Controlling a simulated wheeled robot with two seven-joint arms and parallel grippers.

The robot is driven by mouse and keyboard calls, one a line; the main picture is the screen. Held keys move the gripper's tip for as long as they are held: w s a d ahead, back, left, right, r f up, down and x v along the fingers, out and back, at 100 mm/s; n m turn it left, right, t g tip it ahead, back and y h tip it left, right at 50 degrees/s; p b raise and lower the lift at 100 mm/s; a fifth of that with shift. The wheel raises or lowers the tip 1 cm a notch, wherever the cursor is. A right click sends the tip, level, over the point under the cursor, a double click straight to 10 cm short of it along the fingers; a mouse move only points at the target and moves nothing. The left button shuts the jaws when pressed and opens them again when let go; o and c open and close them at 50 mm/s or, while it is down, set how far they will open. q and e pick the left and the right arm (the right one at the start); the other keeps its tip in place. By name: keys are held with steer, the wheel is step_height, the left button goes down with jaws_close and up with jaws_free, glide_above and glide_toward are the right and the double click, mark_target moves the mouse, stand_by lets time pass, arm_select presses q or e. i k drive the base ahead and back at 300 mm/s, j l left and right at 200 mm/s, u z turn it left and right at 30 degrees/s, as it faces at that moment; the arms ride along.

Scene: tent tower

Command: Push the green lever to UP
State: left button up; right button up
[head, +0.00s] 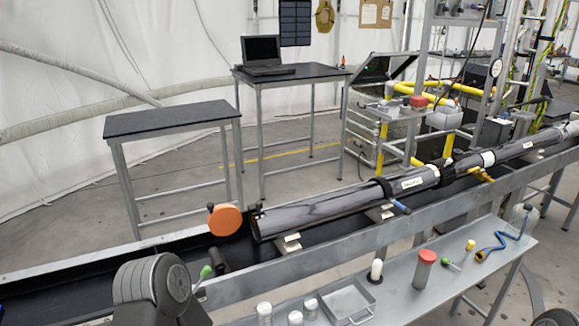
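A small lever with a green knob (206,271) shows at the lower left of the head view, at the near side of the long dark trough. Its thin stem slants from the knob down and to the left. The lower end of the stem is hard to make out beside a dark round body. No UP marking is legible. Neither my left nor my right gripper can be made out in this view, and nothing is seen touching the green knob.
A dark ribbed round body (138,282) stands just left of the lever. An orange disc (225,220) and a long dark tube (330,204) lie behind it. A grey shelf (400,306) at the front holds a tray, bottles and small tools.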

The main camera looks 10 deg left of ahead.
mark_target(206, 270)
steer(key=u, duration=1.1)
